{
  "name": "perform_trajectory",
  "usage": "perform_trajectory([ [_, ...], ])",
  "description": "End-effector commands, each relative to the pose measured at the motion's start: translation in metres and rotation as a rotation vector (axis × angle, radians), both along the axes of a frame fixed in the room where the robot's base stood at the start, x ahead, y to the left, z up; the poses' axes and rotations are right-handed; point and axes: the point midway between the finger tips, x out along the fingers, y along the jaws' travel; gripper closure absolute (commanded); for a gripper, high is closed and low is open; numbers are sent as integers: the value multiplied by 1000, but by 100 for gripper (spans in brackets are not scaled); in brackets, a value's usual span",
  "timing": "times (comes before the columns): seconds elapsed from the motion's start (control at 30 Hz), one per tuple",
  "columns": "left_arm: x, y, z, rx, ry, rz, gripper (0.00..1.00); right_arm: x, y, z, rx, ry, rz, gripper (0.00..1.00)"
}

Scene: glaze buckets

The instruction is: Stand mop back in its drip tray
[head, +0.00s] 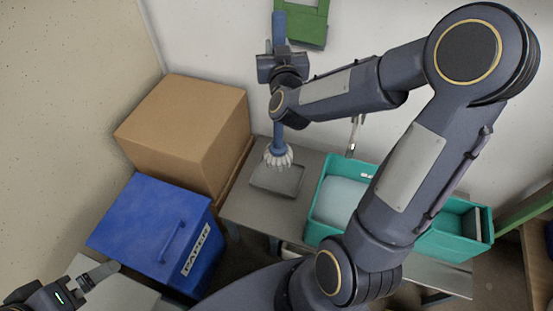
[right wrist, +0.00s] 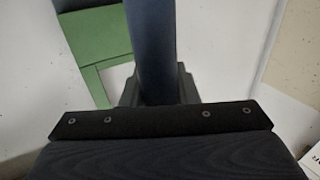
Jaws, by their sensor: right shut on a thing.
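The mop is a blue pole with a pale fringed head (head: 278,157), and it is upright in the head view. My right gripper (head: 279,62) is shut on its handle, with the pole standing up above and below the jaws. The handle also fills the middle of the right wrist view (right wrist: 151,50). The drip tray (head: 286,183) is a shallow grey tray on the grey table. The mop head is over the tray's back part; I cannot tell whether it touches the tray floor. My left gripper (head: 85,285) is at the lower left, away from the mop, its jaws unclear.
A teal sink-like tub (head: 328,195) stands on the grey table (head: 247,208) right of the tray. A cardboard box (head: 185,130) and a blue lidded paper bin (head: 150,225) stand to the left. A green frame (head: 308,25) is on the wall behind the mop.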

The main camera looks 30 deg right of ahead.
Motion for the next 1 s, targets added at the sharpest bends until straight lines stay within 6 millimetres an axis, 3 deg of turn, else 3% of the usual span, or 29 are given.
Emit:
perform_trajectory([
  [0.23,0,0,-19,0,-1,0,0,-1,0,-47,1,4,-1,100],
  [0.47,0,0,-24,0,0,0,0,0,-1,-64,-1,-2,-2,100],
  [0.7,0,0,-36,0,0,0,0,0,0,-96,0,0,-1,100],
  [1.0,0,0,-36,0,0,0,0,-1,0,-98,0,-3,-1,100],
])
